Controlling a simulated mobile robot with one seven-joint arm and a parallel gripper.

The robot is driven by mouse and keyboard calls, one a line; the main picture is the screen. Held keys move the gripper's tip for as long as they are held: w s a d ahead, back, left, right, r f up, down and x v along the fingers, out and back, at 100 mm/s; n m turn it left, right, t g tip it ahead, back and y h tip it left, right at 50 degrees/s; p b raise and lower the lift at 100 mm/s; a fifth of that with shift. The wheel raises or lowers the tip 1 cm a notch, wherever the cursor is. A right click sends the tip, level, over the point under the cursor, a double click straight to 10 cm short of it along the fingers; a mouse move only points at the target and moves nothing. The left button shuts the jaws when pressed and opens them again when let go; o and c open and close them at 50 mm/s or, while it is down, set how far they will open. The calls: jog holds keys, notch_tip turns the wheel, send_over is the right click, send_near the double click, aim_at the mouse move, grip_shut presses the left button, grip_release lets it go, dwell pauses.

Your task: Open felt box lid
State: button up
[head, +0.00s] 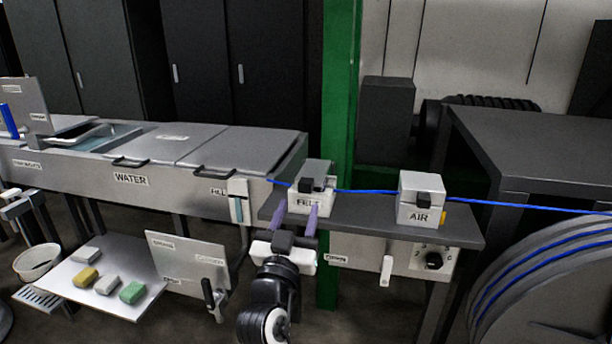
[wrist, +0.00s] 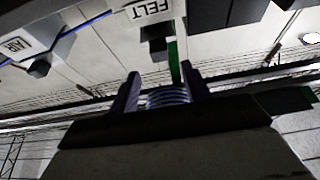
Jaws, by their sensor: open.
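The felt box (head: 297,204) is a small white box labelled FELT on the left end of a dark grey shelf. Its light grey lid (head: 317,168) has a black handle at the front; I cannot tell for sure how the lid sits. My gripper (head: 297,207) is open and empty, its two purple fingers pointing at the box's front and partly covering it. In the wrist view, the felt box (wrist: 150,12) and its black handle (wrist: 157,42) lie just beyond my gripper (wrist: 160,68), with a gap between fingers and handle.
A blue cable (head: 367,192) runs through the felt box and the AIR box (head: 420,200) to the right. The shelf (head: 362,211) carries both boxes. A green post (head: 340,95) stands behind. The WATER tank (head: 100,174) is at left, with a hanging white-handled tool (head: 238,203) nearby.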

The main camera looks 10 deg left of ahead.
aim_at(304, 188)
jog(key=p+x, duration=0.2)
jog(key=x, duration=0.6)
jog(key=shift+w+r+p, duration=0.15)
jog(key=shift+w+p, duration=0.05)
jog(key=shift+p, duration=0.1)
grip_shut()
